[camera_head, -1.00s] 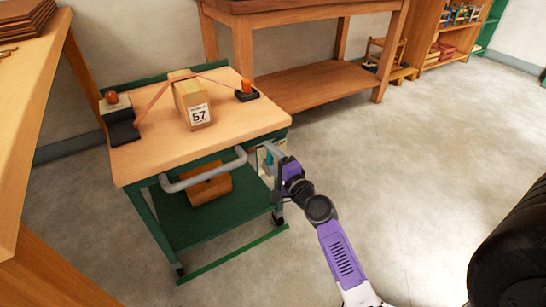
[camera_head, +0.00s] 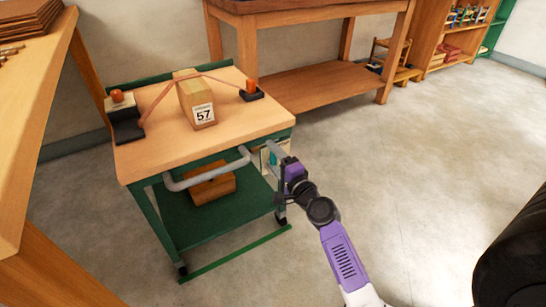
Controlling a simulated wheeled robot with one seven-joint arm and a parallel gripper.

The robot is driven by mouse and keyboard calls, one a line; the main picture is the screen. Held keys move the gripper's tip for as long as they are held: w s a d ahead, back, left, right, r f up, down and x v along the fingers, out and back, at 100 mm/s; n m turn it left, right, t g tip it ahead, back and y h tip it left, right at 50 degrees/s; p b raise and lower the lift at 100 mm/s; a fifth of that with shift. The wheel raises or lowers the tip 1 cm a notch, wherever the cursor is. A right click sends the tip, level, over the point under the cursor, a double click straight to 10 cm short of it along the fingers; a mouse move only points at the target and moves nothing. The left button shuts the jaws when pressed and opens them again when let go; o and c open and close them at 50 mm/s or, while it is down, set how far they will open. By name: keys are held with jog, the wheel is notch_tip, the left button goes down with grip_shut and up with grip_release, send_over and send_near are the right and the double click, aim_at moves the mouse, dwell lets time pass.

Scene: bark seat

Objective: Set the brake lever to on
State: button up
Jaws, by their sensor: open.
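A green cart with a wooden top (camera_head: 255,118) stands at left centre. On its right side, near the front corner, is a pale plate (camera_head: 265,161) with a teal mark. A grey bar that looks like the brake lever (camera_head: 275,149) slants across this plate. My gripper (camera_head: 281,178), dark with a purple body behind it, is right beside the plate and lever. Its jaws are open, seen small and partly hidden by my own wrist. I cannot tell whether a finger touches the lever, or which setting the lever is in.
A grey push handle (camera_head: 206,171) sticks out from the cart's front, left of my gripper. A wooden block labelled 57 (camera_head: 196,101) is strapped on top. A brown block (camera_head: 212,189) lies on the lower shelf (camera_head: 215,215). Floor on the right (camera_head: 420,170) is clear.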

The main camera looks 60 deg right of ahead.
jog(key=v, duration=0.7)
jog(key=shift+s+a, duration=0.25)
jog(key=shift+s, duration=0.05)
dwell(0.3)
jog(key=s+a+r+n+y, duration=0.1)
jog(key=s+a+n+y, duration=0.2)
jog(key=s+a+n, duration=0.65)
jog(key=s+a+r+n+y, duration=0.1)
jog(key=s+a+n+y, duration=0.25)
jog(key=a+n, duration=0.6)
jog(key=s+a+r+n+y, duration=0.1)
jog(key=s+a+n+y, duration=0.35)
jog(key=a, duration=0.95)
notch_tip(320, 180, up, 35)
jog(key=s+h+p, duration=0.1)
jog(key=s+p, duration=0.1)
jog(key=p, duration=3.2)
jog(key=shift+n+g+h, duration=0.3)
jog(key=shift+n+h, duration=0.05)
jog(key=shift+h, duration=0.05)
